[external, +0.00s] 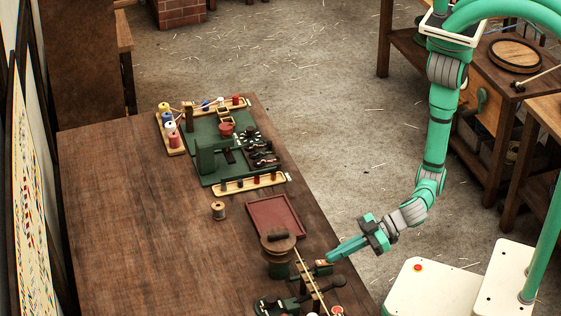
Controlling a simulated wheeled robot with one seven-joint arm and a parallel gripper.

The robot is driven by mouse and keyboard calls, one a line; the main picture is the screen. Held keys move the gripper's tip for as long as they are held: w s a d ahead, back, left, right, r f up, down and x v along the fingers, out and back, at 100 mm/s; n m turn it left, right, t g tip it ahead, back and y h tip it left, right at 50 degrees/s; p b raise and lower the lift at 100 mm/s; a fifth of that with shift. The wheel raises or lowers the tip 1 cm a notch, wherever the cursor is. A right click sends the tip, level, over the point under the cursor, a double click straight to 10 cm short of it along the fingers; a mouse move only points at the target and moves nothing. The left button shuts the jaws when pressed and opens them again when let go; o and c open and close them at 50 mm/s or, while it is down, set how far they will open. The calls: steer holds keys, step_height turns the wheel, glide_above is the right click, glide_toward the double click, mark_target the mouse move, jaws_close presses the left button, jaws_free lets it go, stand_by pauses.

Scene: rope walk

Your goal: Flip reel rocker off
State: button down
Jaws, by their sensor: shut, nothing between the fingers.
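The reel (279,244), a round brown wooden drum on a dark green stand, is near the table's front right edge. A small dark base with a reddish-orange patch (321,264) lies just right of the reel, under my fingertips; it looks like the reel rocker, but it is too small to tell which way it is tipped. My gripper (331,258) is shut and empty, its teal fingers pointing down-left at this base. The fingertips are at or just above it; I cannot tell whether they touch. The fingers partly hide the rocker.
A wooden rail (311,284) and a black-knobbed lever (337,282) stand close below my gripper, with a red round button (337,310) nearby. A red tray (274,218) lies behind the reel. A green board (215,145) with spools is farther back. The left tabletop is clear.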

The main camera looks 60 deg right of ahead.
steer(key=shift+r, duration=0.7)
steer(key=shift+r, duration=0.2)
steer(key=v, duration=1.1)
steer(key=shift+s+d, duration=0.15)
steer(key=shift+d, duration=0.1)
steer(key=shift+f, duration=0.2)
